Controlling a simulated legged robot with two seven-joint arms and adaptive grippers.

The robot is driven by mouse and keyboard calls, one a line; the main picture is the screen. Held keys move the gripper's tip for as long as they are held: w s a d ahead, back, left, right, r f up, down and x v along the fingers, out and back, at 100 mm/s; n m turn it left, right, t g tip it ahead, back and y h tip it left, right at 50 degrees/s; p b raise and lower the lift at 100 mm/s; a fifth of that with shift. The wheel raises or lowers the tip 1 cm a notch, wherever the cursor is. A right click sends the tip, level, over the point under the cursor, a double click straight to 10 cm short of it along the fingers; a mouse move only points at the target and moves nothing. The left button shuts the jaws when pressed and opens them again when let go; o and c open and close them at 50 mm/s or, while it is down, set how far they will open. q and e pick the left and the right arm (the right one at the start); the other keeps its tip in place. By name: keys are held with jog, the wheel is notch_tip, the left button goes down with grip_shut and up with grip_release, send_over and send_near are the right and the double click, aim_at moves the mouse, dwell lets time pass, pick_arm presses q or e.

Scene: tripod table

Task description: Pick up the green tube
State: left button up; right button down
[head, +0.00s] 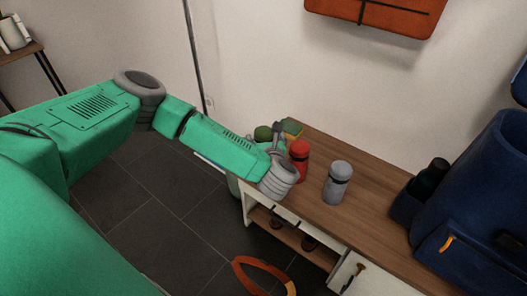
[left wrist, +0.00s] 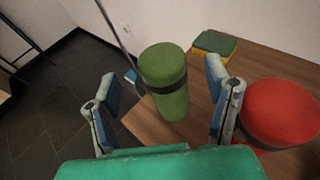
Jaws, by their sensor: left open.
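The green tube (left wrist: 170,100) stands upright on the wooden table (left wrist: 148,120) in the left wrist view, with a dark band around its upper part. In the head view only its top (head: 263,133) shows behind my left arm. My left gripper (left wrist: 162,90) is open, with one finger on each side of the tube in the picture. I see a gap between each finger and the tube. In the head view the left gripper (head: 276,140) is partly hidden by my wrist. My right gripper is not in view.
A red tube (head: 299,160) stands close to the right finger; its top (left wrist: 282,112) shows in the wrist view. A sponge-like green and yellow block (head: 292,128) lies behind. A grey tube (head: 337,183) and a blue backpack (head: 475,190) stand further right.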

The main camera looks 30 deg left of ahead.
aim_at(263, 128)
pick_arm(q)
jog(key=x, duration=0.2)
jog(key=shift+w+a+f, duration=0.1)
jog(key=shift+w, duration=0.25)
jog(key=b+x, duration=0.1)
jog(key=x, duration=0.1)
jog(key=b+x, duration=0.1)
jog(key=x, duration=0.1)
jog(key=shift+a+f+b, duration=0.15)
jog(key=shift+f+b, duration=0.15)
jog(key=shift+f, duration=0.05)
jog(key=shift+w+a, duration=0.25)
jog(key=shift+w, duration=0.05)
grip_shut()
jog(key=shift+r, duration=0.1)
